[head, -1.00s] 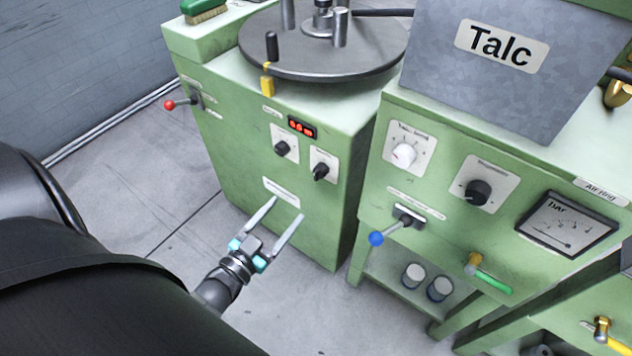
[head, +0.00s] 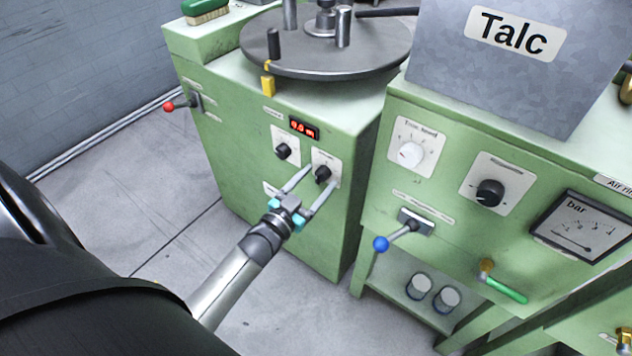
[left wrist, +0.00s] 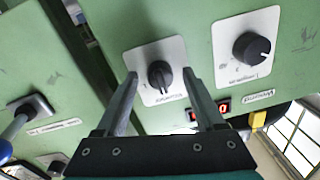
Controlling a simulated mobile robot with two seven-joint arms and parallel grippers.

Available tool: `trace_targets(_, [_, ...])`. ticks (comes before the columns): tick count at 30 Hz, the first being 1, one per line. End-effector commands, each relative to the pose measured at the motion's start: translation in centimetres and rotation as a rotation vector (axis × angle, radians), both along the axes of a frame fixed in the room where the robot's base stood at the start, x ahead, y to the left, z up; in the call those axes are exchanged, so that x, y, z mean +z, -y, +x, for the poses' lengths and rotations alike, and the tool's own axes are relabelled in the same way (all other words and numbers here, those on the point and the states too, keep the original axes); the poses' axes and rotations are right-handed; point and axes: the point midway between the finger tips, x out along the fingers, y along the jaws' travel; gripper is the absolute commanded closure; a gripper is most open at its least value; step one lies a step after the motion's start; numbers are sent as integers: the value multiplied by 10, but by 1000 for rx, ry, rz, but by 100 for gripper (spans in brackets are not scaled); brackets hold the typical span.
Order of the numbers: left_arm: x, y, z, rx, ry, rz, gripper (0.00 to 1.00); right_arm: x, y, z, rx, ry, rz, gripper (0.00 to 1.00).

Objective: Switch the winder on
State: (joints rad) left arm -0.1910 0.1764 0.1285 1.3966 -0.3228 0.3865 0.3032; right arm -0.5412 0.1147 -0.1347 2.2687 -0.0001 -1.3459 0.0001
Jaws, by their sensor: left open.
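The winder is a green cabinet (head: 225,130) with a round dark turntable (head: 300,60) on top. Its front has a red display (head: 303,128), an upper left black knob (head: 283,151) and a lower right black switch knob (head: 322,172) on a white plate. The switch knob also shows in the left wrist view (left wrist: 160,74), the other knob to its right (left wrist: 251,48). My left gripper (head: 322,177) is open, its fingers on either side of the switch knob in both views. I cannot tell whether they touch it. My right gripper is out of view.
A red-ended lever (head: 180,103) sticks out at the cabinet's left. To the right stands another green machine with a Talc bin (head: 480,70), a blue-ended lever (head: 395,236) and a pressure gauge (head: 582,225). Bare floor (head: 150,190) lies in front.

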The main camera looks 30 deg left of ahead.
Motion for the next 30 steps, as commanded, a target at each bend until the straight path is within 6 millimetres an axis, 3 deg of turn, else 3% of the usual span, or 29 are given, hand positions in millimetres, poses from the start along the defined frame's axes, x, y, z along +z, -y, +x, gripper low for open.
trace_targets(6, [0,0,0,0,0,0,29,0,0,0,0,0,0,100])
trace_targets(25, [0,0,0,0,0,0,100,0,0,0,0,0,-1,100])
trace_targets(30, [0,0,0,0,0,0,100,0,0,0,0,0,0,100])
